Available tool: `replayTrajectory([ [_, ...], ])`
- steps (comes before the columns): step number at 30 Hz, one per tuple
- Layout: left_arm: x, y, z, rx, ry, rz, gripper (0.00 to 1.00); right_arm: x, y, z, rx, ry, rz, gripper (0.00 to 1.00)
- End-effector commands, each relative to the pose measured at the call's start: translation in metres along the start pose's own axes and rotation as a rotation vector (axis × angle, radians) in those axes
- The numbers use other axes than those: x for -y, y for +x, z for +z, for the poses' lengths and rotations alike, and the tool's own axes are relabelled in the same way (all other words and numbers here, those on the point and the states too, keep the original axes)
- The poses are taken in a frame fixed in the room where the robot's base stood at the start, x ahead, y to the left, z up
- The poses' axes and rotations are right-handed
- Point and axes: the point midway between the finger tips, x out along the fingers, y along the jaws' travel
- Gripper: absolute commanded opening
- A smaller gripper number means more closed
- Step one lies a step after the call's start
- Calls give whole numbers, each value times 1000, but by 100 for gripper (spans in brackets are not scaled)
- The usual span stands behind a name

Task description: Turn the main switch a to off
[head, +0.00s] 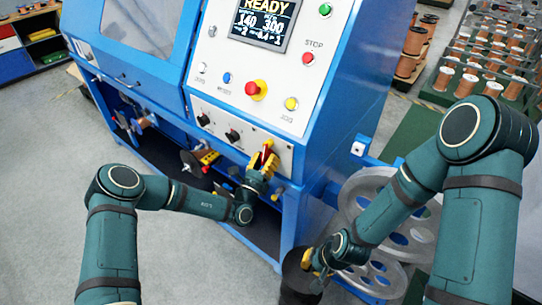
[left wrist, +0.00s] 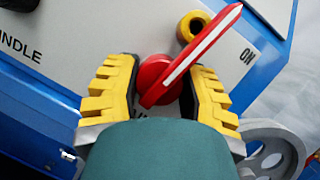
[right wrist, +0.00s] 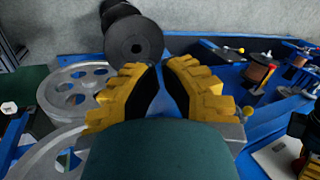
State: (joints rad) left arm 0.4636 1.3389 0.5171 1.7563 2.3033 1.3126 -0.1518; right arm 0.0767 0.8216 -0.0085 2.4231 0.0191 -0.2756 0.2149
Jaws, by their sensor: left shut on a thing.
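The main switch is a red lever with a white stripe (left wrist: 197,54) on a round red hub, with a yellow ring behind it. My left gripper (left wrist: 166,85) is shut on the switch, with a yellow finger on each side of the hub. My right gripper (right wrist: 161,67) hangs low by the machine's right side, its fingertips nearly together and nothing between them.
The blue machine's panel carries a red stop button (head: 257,90), several small buttons and two black knobs (head: 233,136). A dark spool (head: 298,278) stands close to my right gripper, beside large grey pulleys (head: 372,210). Racks of copper spools stand at the back right.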

Motion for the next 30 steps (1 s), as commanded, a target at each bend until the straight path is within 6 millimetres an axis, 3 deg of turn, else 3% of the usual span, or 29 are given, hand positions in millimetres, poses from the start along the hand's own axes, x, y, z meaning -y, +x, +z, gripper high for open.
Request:
replayTrajectory([
  [3, 1, 2, 2, 5, 1, -2, 0, 14, -7, -28, -16, 165, 6, 0],
  [14, 1, 2, 2, 5, 1, -2, 0, 70, -46, -103, -43, 735, 2, 0],
  [21, 1, 2, 2, 6, 1, -2, 0, 116, -89, -143, -51, 1117, -22, 0],
  [30, 1, 2, 2, 6, 1, -2, 0, 174, -156, -174, -35, 1573, -59, 0],
])
